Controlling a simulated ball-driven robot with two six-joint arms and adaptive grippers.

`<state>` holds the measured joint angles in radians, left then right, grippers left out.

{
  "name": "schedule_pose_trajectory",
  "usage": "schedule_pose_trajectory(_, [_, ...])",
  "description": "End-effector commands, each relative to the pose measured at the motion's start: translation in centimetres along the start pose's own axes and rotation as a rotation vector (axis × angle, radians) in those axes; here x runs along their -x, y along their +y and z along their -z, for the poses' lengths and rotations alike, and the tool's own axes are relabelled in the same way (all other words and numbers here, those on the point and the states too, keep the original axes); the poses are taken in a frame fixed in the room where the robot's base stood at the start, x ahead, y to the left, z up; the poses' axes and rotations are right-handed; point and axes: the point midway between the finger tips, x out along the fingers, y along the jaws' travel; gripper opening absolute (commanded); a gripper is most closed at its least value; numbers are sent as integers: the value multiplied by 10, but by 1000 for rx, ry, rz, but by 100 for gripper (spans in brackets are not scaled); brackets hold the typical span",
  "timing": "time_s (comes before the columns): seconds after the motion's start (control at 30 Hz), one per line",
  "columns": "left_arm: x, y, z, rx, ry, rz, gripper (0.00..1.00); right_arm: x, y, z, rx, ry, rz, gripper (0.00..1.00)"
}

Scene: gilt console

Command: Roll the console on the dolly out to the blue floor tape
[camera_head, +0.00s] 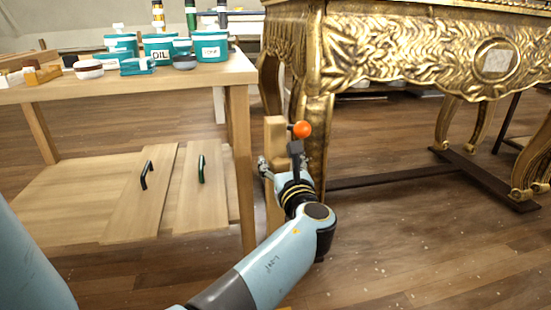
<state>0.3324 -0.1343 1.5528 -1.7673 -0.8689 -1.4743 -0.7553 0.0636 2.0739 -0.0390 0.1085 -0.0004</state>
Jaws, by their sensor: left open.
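The gilt console (410,50) stands at the right, with carved curved legs and an oval medallion on its apron. Its feet rest on a dark low frame (485,178), apparently the dolly. A pale wooden upright (275,135) stands beside the front left leg. An orange ball knob (302,130) on a dark stem shows beside the upright's top. My left gripper (278,166) is open at the upright, below the knob; I cannot tell whether it touches. My right gripper is not in view. No blue floor tape shows.
A wooden workbench (130,90) stands left, close to my left arm, with teal tubs (210,46) and small blocks on top. Boards with dark handles (147,174) lie on its lower shelf. The wooden floor (430,255) in front of the console is clear.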

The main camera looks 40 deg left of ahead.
Motion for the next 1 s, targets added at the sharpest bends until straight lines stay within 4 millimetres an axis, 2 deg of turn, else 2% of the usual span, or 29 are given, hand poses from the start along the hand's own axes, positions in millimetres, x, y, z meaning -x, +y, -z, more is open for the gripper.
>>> schedule_pose_trajectory(0.23, [0, 0, 0, 0, -1, 0, 63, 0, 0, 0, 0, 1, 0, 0])
schedule_pose_trajectory(0.7, [0, 0, 0, 0, -1, 0, 2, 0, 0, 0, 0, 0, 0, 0])
schedule_pose_trajectory(1.0, [0, 1, 0, 0, -1, 0, 0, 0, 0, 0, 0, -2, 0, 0])
